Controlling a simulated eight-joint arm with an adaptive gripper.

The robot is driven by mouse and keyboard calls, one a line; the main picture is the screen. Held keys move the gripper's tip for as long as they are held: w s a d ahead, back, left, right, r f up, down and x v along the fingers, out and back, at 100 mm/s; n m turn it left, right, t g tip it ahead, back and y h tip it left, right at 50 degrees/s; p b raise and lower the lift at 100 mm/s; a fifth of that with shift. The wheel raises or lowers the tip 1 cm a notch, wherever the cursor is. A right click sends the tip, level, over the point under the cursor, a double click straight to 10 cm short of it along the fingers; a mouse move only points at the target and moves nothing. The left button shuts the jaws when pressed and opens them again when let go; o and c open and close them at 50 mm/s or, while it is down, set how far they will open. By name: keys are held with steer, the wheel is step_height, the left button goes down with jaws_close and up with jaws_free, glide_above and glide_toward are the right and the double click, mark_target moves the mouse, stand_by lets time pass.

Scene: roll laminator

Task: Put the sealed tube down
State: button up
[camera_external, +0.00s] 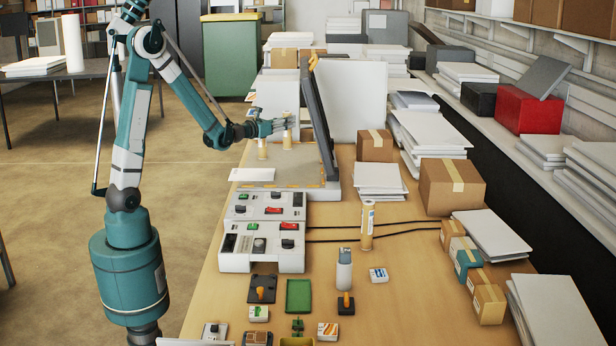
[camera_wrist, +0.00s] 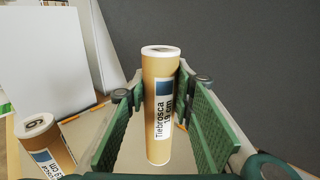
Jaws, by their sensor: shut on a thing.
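My gripper (camera_external: 280,127) is shut on a brown cardboard tube (camera_wrist: 160,125) with a pale cap and a blue-and-white label reading "Tiebrosca 19 cm". The tube stands upright between the two green finger pads in the wrist view (camera_wrist: 160,120); it also shows at the fingertips in the external view (camera_external: 287,141). Its lower end is over the flat grey bed (camera_external: 300,176) in front of the dark raised panel. I cannot tell whether it touches the bed. A second capped tube (camera_wrist: 43,140), marked "6" on top, stands to the left in the wrist view.
The dark panel (camera_external: 321,108) rises close beyond my fingertips. A white board (camera_external: 357,100) stands behind it. A white sheet (camera_external: 251,174) lies at the bed's front left. A control box (camera_external: 265,235) sits nearer the camera, with another tube (camera_external: 367,225) to its right.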

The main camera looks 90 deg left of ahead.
steer(key=s+a+r, duration=0.1)
steer(key=s+a, duration=0.2)
steer(key=a, duration=0.2)
steer(key=shift+s+a+r+n+g+y, duration=0.2)
steer(key=shift+r+n+g+y, duration=0.1)
steer(key=shift+r+y, duration=0.1)
step_height(320, 180, down, 6)
steer(key=b, duration=0.1)
steer(key=shift+f, duration=0.15)
stand_by(0.5)
steer(key=shift+f+b, duration=0.35)
steer(key=shift+f, duration=1.65)
steer(key=o, duration=1)
steer(key=shift+c, duration=0.2)
